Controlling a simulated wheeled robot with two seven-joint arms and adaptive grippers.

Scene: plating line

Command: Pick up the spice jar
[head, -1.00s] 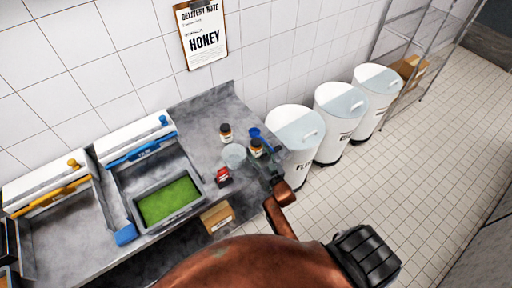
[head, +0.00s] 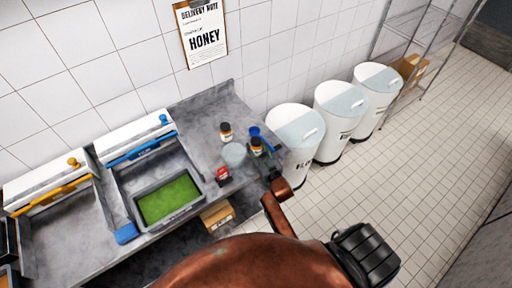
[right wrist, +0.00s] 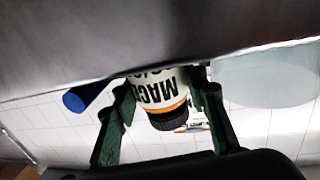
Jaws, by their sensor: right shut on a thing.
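The spice jar (head: 257,144) is a small white jar with an orange band and a dark lid, near the right end of the grey counter. In the right wrist view the jar (right wrist: 158,88) appears upside down, with part of a label reading "MAC". My right gripper (head: 266,161) is shut on it, with one green finger on each side in the right wrist view (right wrist: 164,92). Its base is against or very close to the counter surface; I cannot tell if it touches. My left gripper is not in view.
A similar jar (head: 226,132), a clear bowl (head: 234,155), a blue object (head: 256,133) and a small red container (head: 222,175) stand close by. A tray of green contents (head: 136,207) is to the left. White bins (head: 294,150) stand beyond the counter's right end.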

